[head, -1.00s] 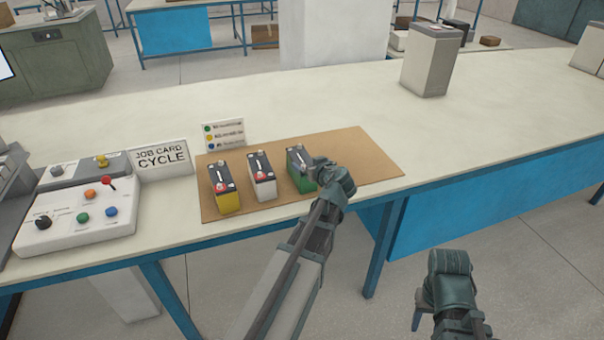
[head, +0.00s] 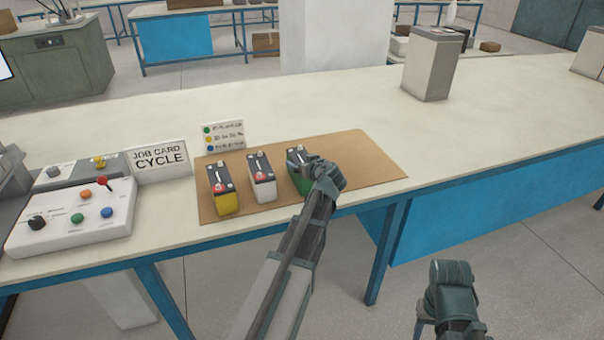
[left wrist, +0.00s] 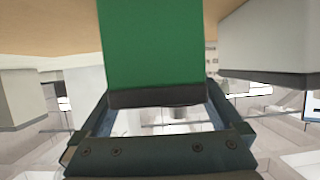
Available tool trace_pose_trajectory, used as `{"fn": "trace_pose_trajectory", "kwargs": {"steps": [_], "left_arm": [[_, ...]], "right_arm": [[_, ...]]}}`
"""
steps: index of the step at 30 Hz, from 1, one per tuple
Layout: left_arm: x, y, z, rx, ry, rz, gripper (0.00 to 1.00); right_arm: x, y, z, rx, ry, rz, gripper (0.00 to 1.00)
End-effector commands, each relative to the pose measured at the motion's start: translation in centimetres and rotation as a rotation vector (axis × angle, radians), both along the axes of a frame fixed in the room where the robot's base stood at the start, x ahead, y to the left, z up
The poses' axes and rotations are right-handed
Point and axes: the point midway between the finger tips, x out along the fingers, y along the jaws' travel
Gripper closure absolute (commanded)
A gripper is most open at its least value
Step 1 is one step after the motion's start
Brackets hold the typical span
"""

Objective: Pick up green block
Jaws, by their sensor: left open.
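The green block (head: 303,186), with a dark top, stands at the right end of a row on a brown mat (head: 365,160). My left gripper (head: 309,163) is over its top and hides part of it. In the left wrist view the green block (left wrist: 152,45) fills the space ahead of the open left gripper (left wrist: 160,105), its dark top edge between the fingers. I cannot tell whether the fingers touch it. My right gripper (head: 428,318) hangs low in front of the table, over the floor; its jaws are not clear.
A white block (head: 263,188) stands close left of the green one, and a yellow block (head: 226,202) left of that. A job card sign (head: 160,158) and a button panel (head: 75,222) are further left. A grey bin (head: 431,65) stands at the back. The mat's right side is clear.

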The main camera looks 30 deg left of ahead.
Motion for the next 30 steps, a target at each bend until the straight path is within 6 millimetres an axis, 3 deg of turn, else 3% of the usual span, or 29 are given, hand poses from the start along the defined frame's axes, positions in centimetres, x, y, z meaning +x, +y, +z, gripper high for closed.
{"fn": "trace_pose_trajectory", "kwargs": {"steps": [3, 19, 30], "left_arm": [[-0.07, -0.03, 0.07, 0.000, 0.000, 0.000, 0.04], [-0.08, -0.05, 0.07, 0.000, 0.000, 0.000, 0.99], [-0.04, -0.04, 0.20, 0.003, 0.000, -0.001, 1.00]], "right_arm": [[0.00, -0.01, 0.07, 0.000, 0.000, 0.000, 0.50], [0.00, -0.01, 0.06, 0.000, 0.000, 0.000, 0.50], [0.00, 0.00, 0.14, 0.000, 0.000, 0.000, 0.50]]}}
